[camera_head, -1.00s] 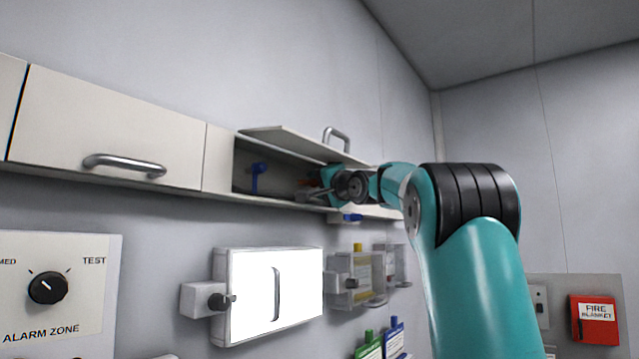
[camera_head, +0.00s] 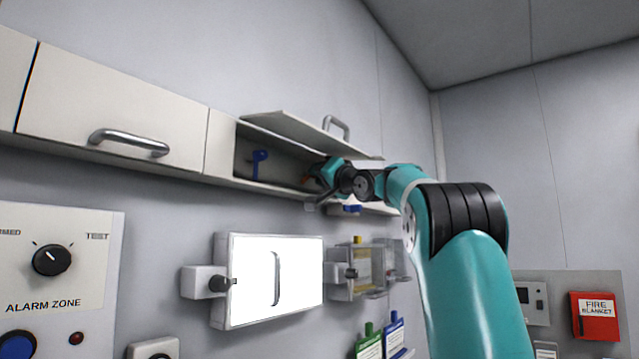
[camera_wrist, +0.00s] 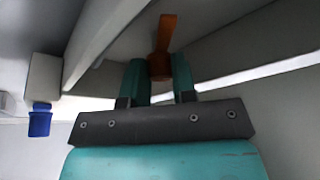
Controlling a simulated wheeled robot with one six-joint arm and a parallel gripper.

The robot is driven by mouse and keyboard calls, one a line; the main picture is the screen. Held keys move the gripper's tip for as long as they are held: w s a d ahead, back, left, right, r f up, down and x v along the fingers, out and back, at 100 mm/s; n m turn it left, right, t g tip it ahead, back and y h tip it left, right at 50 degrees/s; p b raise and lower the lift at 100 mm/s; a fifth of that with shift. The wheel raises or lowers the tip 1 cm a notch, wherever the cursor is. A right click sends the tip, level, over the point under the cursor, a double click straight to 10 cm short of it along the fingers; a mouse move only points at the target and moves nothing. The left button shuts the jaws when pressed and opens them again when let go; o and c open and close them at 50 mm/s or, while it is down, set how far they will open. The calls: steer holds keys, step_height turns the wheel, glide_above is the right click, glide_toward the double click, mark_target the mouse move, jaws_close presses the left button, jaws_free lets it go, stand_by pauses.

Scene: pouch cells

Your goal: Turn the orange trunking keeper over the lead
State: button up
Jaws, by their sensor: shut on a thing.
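The orange keeper (camera_wrist: 164,38) shows in the wrist view, its round end between my two teal fingers and its flat arm pointing up and away. My gripper (camera_wrist: 160,78) is shut on that round end. In the head view my gripper (camera_head: 322,172) reaches into the open-fronted trunking (camera_head: 222,145) below its raised flap. Only a small bit of the orange keeper (camera_head: 306,181) shows there, beside the fingers. I cannot make out the lead in either view, nor whether the keeper lies over it.
A blue keeper (camera_head: 259,163) stands inside the trunking, left of my gripper. Another blue part (camera_head: 351,209) hangs under the trunking edge. The raised flap (camera_head: 300,132) is close above my gripper. A white box (camera_head: 270,280) and clear boxes (camera_head: 365,268) are mounted below.

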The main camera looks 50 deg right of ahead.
steer(key=n+y, duration=0.2)
steer(key=n, duration=0.3)
steer(key=n+y+p, duration=0.1)
steer(key=n+y, duration=0.2)
steer(key=n, duration=0.2)
steer(key=d+n+y, duration=0.1)
steer(key=n+y, duration=0.1)
steer(key=n, duration=0.3)
steer(key=shift+r+t+y, duration=0.15)
steer(key=shift+t+y, duration=0.15)
steer(key=shift+o, duration=0.2)
steer(key=shift+n+g+y+p, duration=0.4)
steer(key=shift+n+y+p, duration=0.45)
steer(key=shift+n, duration=0.75)
steer(key=shift+f, duration=0.2)
steer(key=o, duration=0.9)
steer(key=shift+d, duration=0.1)
